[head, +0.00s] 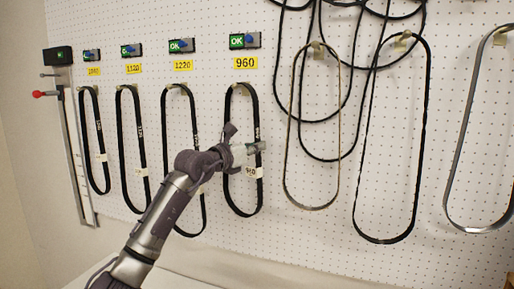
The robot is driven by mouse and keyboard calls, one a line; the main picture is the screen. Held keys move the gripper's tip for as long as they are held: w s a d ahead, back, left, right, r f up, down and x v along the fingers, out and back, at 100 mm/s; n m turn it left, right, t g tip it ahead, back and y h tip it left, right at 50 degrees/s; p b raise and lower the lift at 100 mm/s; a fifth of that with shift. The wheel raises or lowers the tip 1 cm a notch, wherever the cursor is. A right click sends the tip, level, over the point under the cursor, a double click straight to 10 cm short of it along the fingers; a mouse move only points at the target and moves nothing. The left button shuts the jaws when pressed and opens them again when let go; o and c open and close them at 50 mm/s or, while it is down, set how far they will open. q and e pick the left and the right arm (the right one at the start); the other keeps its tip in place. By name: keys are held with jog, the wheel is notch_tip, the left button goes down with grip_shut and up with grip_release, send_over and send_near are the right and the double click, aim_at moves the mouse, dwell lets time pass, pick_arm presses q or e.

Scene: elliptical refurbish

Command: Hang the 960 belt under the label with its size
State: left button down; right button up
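The yellow 960 label (244,63) is on the white pegboard, the rightmost of several size labels. A black belt (259,192) hangs below it in a long loop, its top at the hook under the label. A white tag on its lower right side appears to read 960. My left gripper (247,148) is in front of the middle of this loop, overlapping its sides. Whether its fingers touch or hold the belt is not clear. My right gripper is not in view.
Black belts hang under the 1220 (183,66), 1100 (134,69) and leftmost (94,71) labels. A green OK display (244,41) sits above the 960 label. More loops (425,140) hang at right. A measuring rail (78,150) stands at far left.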

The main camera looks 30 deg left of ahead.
pick_arm(q)
jog(key=c, duration=1.2)
grip_release()
jog(key=shift+f, duration=0.1)
jog(key=shift+c, duration=0.2)
jog(key=s+a, duration=0.1)
jog(key=s, duration=1)
jog(key=shift+s+a+f, duration=0.15)
jog(key=shift+s+a, duration=0.15)
jog(key=shift+s, duration=0.1)
